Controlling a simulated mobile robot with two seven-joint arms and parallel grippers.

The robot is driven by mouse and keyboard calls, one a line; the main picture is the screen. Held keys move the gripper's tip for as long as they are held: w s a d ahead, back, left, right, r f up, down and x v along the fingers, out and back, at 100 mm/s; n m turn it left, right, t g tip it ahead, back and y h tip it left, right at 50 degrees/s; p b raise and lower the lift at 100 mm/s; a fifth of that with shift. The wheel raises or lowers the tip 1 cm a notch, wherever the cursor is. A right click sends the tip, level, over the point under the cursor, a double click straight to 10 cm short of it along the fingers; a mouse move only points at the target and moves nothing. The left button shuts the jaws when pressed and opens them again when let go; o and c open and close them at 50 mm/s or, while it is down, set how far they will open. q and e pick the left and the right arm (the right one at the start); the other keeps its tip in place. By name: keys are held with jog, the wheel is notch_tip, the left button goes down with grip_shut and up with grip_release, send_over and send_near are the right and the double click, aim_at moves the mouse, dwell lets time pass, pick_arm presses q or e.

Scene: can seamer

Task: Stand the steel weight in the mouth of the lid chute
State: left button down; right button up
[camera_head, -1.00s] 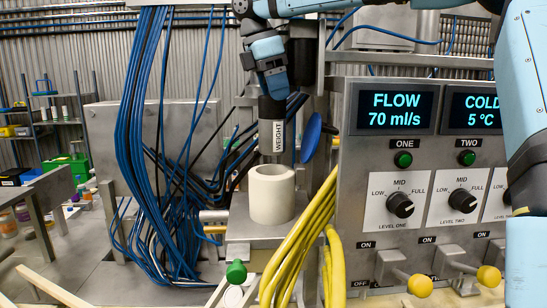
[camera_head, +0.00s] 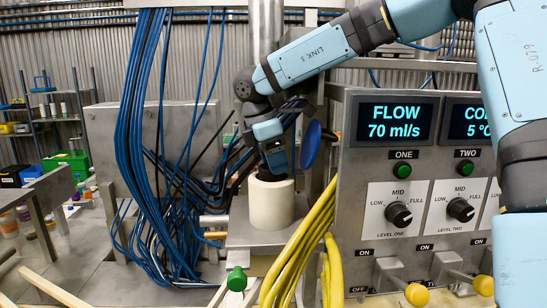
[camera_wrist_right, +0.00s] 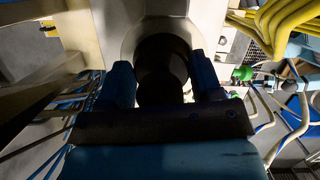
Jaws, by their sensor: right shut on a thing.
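The white, thick-walled round tube (camera_head: 272,205), which looks like the lid chute, stands upright on a steel block in the head view. My right gripper (camera_head: 274,172) points down at its open mouth, with its fingertips at the rim. In the right wrist view, my right gripper (camera_wrist_right: 162,85) is shut on the steel weight (camera_wrist_right: 160,90), a dark cylinder between the fingers. The pale chute rim (camera_wrist_right: 130,40) shows around it there. In the head view the weight is hidden by the gripper and tube; how deep it sits, or whether it touches bottom, I cannot tell. My left gripper is out of view.
Yellow hoses (camera_head: 302,245) run close to the right of the tube, beside the control panel (camera_head: 385,165). A blue disc (camera_head: 311,145) stands just right of the gripper. Blue cables (camera_head: 150,130) hang at left. A green knob (camera_head: 237,279) sits in front.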

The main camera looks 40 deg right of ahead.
aim_at(259, 176)
jog(key=shift+s+f+b, duration=0.1)
jog(key=shift+f+b, duration=0.05)
jog(key=shift+b, duration=0.2)
jog(key=o, duration=1.4)
jog(key=shift+r+p, duration=0.25)
jog(key=shift+p, duration=0.1)
jog(key=b+v, duration=0.2)
jog(key=v, duration=1)
